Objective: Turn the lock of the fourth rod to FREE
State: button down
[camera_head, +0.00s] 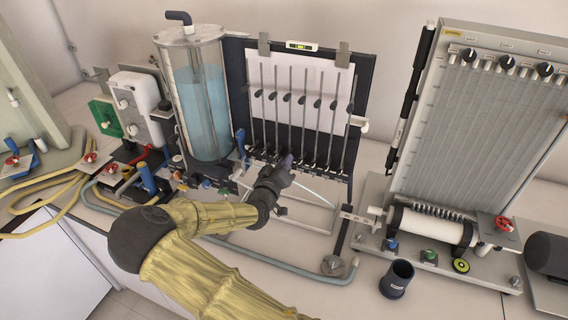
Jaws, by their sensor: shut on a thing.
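An upright board (310,85) with a pale sheet carries several thin vertical rods. Each rod bears a small dark knob (287,98) about a third of the way down, in a near-level row. A dark rail (325,171) with small fittings runs along the rods' feet. My gripper (287,163) is at this rail near the middle rods, shut on a small fitting there, apparently a rod lock. The jaws and wrist hide most of that fitting, so its setting and exactly which rod it belongs to cannot be read.
A clear cylinder (201,105) of blue liquid stands left of the rods. A tall tube board (465,120) with a white roller (432,226) stands right. A dark cup (397,279) is on the bench front. A grey hose (290,271) runs along the front, below my arm.

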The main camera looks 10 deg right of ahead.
jog(key=shift+a+n, duration=0.1)
jog(key=shift+n, duration=0.3)
jog(key=c, duration=1.6)
grip_release()
jog(key=shift+c, duration=0.2)
jog(key=b+v, duration=0.4)
jog(key=v, duration=1.3)
jog(key=shift+s+a, duration=0.2)
jog(key=shift+s, duration=0.05)
jog(key=shift+w, duration=0.1)
